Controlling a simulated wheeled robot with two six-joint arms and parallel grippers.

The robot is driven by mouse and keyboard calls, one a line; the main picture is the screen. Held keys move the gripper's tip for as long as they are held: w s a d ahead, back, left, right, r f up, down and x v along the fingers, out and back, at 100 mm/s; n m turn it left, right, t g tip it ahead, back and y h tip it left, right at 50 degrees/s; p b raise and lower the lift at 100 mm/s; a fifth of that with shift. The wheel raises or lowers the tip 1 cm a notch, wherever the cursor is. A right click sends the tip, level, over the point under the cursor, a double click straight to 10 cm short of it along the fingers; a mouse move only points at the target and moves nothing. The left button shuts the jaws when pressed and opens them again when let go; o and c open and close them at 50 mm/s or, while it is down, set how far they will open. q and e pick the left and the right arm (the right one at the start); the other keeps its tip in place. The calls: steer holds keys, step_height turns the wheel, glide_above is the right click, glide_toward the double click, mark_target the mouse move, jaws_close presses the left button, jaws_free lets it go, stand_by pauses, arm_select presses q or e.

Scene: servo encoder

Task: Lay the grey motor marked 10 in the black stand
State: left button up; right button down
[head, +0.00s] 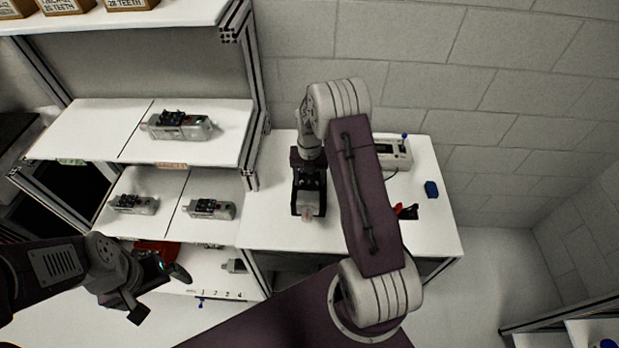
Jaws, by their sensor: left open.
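My left gripper (160,292) is open and empty at the lower left, in front of the shelves and apart from the motors. My right arm reaches over the white table, and its gripper (308,168) points down at a black piece that looks like the stand (308,198). A small pale part shows at the near end of that piece. The right jaws are not clear.
Another grey part (235,266) lies on the low shelf. A pale device (393,152), a blue object (431,189) and red-and-black items (406,211) are on the table's right half. Small boxes (66,5) stand on the top shelf. Metal shelf posts stand beside the table.

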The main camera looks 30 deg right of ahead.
steer(key=shift+f, duration=0.3)
steer(key=shift+c, duration=1.9)
jaws_free()
steer(key=shift+o, duration=0.7)
steer(key=shift+s, duration=0.1)
steer(key=shift+r+b, duration=0.3)
steer(key=shift+b, duration=0.15)
step_height(320, 180, up, 9)
steer(key=shift+a+f+b, duration=0.1)
steer(key=shift+f+b, duration=0.05)
steer(key=shift+b, duration=0.8)
